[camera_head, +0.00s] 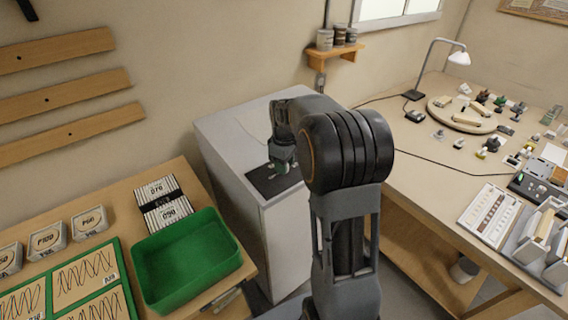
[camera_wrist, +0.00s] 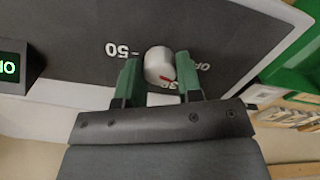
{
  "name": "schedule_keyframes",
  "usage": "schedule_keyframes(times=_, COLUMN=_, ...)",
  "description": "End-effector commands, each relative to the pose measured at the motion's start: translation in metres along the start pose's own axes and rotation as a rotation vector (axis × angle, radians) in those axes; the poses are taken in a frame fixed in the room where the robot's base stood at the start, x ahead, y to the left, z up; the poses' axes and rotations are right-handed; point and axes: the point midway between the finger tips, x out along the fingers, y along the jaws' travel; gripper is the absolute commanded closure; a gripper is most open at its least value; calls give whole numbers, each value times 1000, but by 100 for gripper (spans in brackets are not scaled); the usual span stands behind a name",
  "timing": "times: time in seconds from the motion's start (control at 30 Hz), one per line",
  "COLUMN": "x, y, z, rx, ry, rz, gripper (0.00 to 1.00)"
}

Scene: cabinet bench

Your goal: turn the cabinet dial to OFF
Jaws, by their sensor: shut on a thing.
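The cabinet (camera_head: 232,128) is a white box between two benches, with a dark panel (camera_head: 263,184) on top. In the wrist view the dial (camera_wrist: 157,62) is a pale round knob with a red mark on its lower right edge. In the head view my gripper (camera_head: 283,166) is over the panel; the knob is hard to make out.
A display (camera_wrist: 9,68) with green digits stands at the left of the wrist view. A green bin (camera_head: 186,262) is on the left bench, close to the cabinet. The right bench (camera_head: 425,135) holds a lamp (camera_head: 436,62) and many small parts.

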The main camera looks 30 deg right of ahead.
Motion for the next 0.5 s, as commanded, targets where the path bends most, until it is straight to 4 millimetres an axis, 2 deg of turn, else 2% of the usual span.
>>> schedule_keyframes(times=0.2, x=-1, y=0, z=-1, rx=-168, ry=3, rz=2, gripper=91)
schedule_keyframes(times=0.5, x=-1, y=0, z=-1, rx=-322, ry=3, rz=3, gripper=91)
